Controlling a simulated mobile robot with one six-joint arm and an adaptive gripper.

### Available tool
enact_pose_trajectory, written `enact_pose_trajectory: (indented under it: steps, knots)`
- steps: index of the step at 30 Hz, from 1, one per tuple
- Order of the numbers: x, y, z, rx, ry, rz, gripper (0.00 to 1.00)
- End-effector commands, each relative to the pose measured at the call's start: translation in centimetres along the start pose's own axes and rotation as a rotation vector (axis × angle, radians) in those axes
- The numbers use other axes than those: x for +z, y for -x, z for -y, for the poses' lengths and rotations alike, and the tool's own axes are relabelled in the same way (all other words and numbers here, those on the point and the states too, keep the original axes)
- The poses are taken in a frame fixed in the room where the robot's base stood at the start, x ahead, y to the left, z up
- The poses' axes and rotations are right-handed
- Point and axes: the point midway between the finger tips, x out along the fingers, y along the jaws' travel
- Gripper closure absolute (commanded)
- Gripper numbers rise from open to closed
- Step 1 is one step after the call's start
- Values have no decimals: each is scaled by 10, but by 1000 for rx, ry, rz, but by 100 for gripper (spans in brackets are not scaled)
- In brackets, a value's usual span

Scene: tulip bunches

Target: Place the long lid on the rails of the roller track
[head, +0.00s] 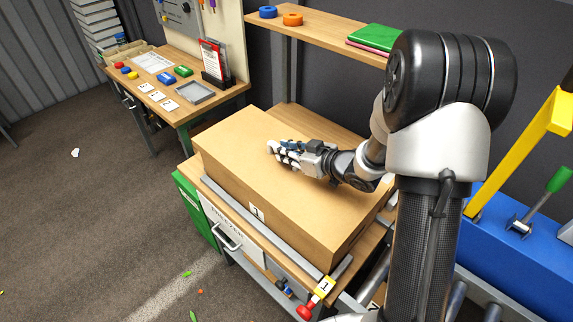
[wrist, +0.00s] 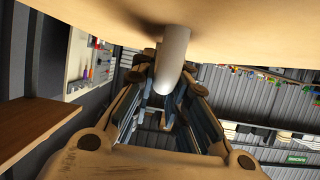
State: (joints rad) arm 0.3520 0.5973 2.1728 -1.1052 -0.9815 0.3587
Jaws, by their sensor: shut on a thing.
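The long lid (head: 240,140) is a box-shaped, plain cardboard-brown piece lying lengthwise over the wooden bench in the head view, with a small numbered tag (head: 257,211) at its front side. My gripper (head: 284,153) is over its top face. In the wrist view my gripper (wrist: 168,95) is shut on a pale grey round handle (wrist: 173,60) that joins the lid's tan surface (wrist: 230,30). I cannot tell whether the lid rests or hangs slightly clear. Grey rollers of the roller track (head: 457,298) show at the lower right, partly hidden by my arm.
A grey bar (head: 240,217) runs along the lid's front side. A shelf (head: 330,35) stands behind, a blue unit (head: 520,235) with a yellow frame (head: 520,150) at right. A side table (head: 215,95) is back left.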

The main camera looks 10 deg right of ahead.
Motion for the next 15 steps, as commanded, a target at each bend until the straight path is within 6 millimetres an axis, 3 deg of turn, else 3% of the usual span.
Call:
enact_pose_trajectory:
  steps: [8,15]
  knots:
    - [33,-14,0,-1,-2,1,100]
    - [34,-14,0,1,1,-1,100]
